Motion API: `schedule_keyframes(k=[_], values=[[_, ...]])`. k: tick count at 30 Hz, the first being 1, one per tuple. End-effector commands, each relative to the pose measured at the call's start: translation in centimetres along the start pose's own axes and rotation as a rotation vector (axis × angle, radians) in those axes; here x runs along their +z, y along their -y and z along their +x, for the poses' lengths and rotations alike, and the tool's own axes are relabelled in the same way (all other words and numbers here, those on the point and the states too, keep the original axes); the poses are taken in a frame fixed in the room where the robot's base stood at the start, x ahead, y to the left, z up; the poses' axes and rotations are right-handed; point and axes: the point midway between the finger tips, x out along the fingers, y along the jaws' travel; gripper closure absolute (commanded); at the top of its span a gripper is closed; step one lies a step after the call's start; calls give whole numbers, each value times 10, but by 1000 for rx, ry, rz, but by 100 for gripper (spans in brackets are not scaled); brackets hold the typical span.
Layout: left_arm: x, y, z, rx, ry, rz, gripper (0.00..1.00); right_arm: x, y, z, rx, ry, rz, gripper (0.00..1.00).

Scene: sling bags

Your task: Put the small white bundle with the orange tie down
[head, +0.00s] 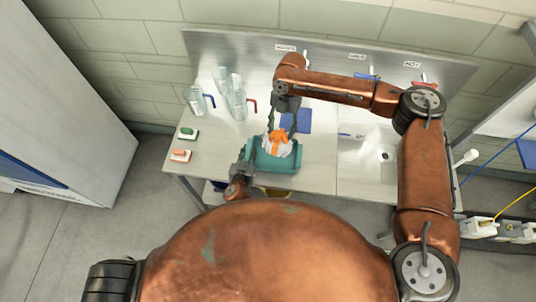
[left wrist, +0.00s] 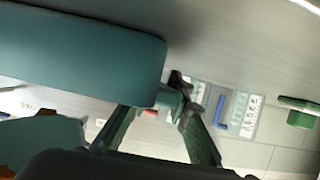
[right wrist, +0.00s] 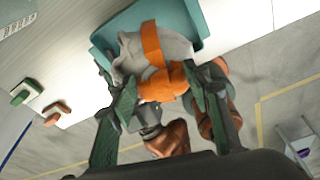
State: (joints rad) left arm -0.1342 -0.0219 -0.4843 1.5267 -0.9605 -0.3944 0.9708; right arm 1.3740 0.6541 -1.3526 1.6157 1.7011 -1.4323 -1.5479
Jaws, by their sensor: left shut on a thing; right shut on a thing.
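The small white bundle with the orange tie (head: 280,147) is at the teal tray (head: 262,165) near the front of the bench. My right gripper (head: 284,128) reaches down from above and is shut on the bundle at its orange knot. In the right wrist view the orange tie (right wrist: 165,82) lies between the fingers, with the white cloth (right wrist: 140,55) beyond and the tray behind. I cannot tell whether the bundle rests on the tray floor. My left gripper (head: 245,168) is shut on the tray's left end; the left wrist view shows the tray's teal underside or wall (left wrist: 85,60) close up.
Clear jugs with blue and red handles (head: 236,103) stand at the back left. A blue mat (head: 297,121) lies behind the tray. A sink (head: 365,158) is on the right.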

Motion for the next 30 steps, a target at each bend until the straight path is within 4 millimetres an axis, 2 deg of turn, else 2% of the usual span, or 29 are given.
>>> schedule_keyframes(k=[3, 6, 10, 14, 21, 26, 30], values=[[0, 0, 0, -1, 1, 1, 100, -5, -4, 6, -47, 82, -276, 100], [0, 0, 0, -1, 1, 1, 100, -6, -7, 9, -66, 138, -467, 100], [0, 0, 0, -1, 1, 1, 100, -7, -11, 9, -71, 184, -626, 100], [0, 0, 0, -1, 1, 2, 100, -6, -13, 15, -72, 199, -688, 100], [0, 0, 0, -1, 1, 2, 100, 2, -13, 51, -73, 199, -693, 100], [0, 0, 0, -1, 1, 2, 100, 5, -14, 65, -72, 200, -693, 100], [0, 0, 0, -1, 1, 2, 100, 9, -13, 86, -73, 199, -691, 100]])
